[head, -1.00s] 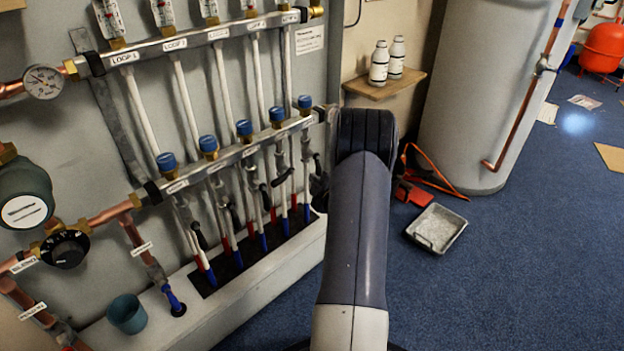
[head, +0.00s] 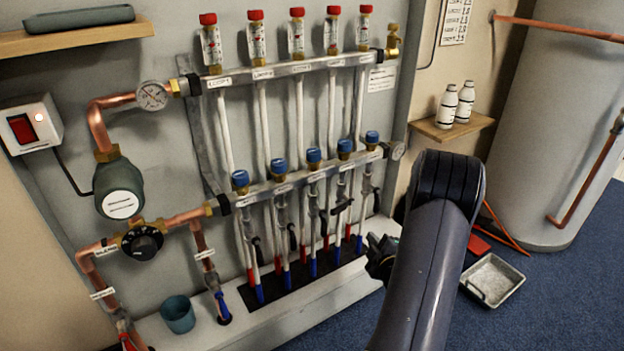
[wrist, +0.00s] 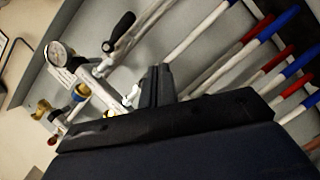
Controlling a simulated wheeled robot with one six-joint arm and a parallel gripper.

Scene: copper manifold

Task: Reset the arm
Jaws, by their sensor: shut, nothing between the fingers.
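My arm (head: 436,240) rises from the bottom of the head view and bends away toward the manifold. My gripper (head: 376,254) shows there as a small dark shape left of the arm, partly hidden by it. In the wrist view the dark fingers (wrist: 157,84) stand together, shut and empty. The copper and steel manifold has an upper rail (head: 300,68) with red-capped flow meters and a lower rail (head: 300,179) with blue caps. The gripper appears near the lower right of the manifold's pipes; whether it touches anything cannot be told.
A small shelf with two white bottles (head: 456,104) is right of the manifold. A grey cylinder tank (head: 560,120) and a shallow tray (head: 492,279) stand at the right. A teal cup (head: 178,314) sits on the white ledge (head: 265,325). Blue floor (head: 555,320) is open at lower right.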

